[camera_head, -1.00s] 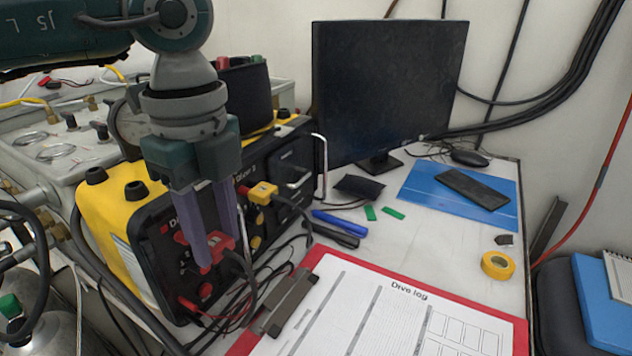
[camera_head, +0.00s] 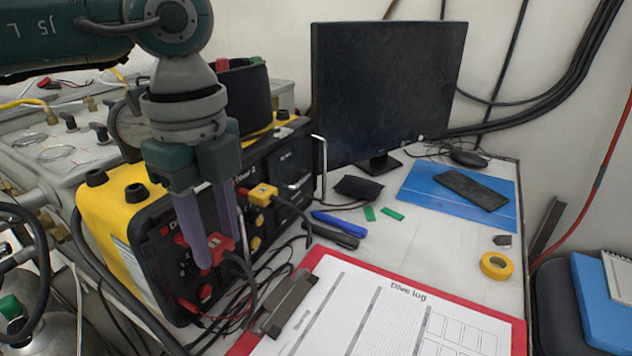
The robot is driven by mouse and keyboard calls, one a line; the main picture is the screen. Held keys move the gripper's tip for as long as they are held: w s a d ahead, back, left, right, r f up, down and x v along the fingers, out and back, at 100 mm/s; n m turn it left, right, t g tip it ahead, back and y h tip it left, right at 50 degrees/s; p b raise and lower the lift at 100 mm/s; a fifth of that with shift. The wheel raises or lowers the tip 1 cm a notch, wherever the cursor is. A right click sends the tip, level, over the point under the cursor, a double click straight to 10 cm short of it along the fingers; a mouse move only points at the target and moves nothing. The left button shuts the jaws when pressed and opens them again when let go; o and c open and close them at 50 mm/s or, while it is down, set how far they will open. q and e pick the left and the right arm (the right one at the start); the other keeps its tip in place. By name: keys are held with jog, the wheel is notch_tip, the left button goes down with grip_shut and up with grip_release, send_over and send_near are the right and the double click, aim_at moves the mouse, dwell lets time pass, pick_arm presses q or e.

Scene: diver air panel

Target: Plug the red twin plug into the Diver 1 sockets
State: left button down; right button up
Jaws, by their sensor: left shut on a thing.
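The red twin plug (camera_head: 222,247) is between the fingers of my left gripper (camera_head: 219,254), which is shut on it. It is up against the front of the black and yellow air panel (camera_head: 150,257), in the Diver 1 area at the left. A black cable (camera_head: 246,272) leads down from it. The gripper covers part of the label and the sockets, so I cannot tell how deep the plug sits. A yellow twin plug (camera_head: 262,194) is at the panel's other section, to the right. My right gripper is out of view.
A clipboard with a red edge (camera_head: 432,297) lies in front of the panel, with a dark clip (camera_head: 287,301). Black cables lie between them. A monitor (camera_head: 385,90), pens (camera_head: 335,228) and yellow tape (camera_head: 496,265) are on the white table.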

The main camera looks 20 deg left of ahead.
pick_arm(q)
jog(key=shift+w+a, duration=0.1)
jog(key=shift+a, duration=0.95)
dwell(2.0)
jog(key=shift+c, duration=1.9)
grip_release()
jog(key=shift+r, duration=0.1)
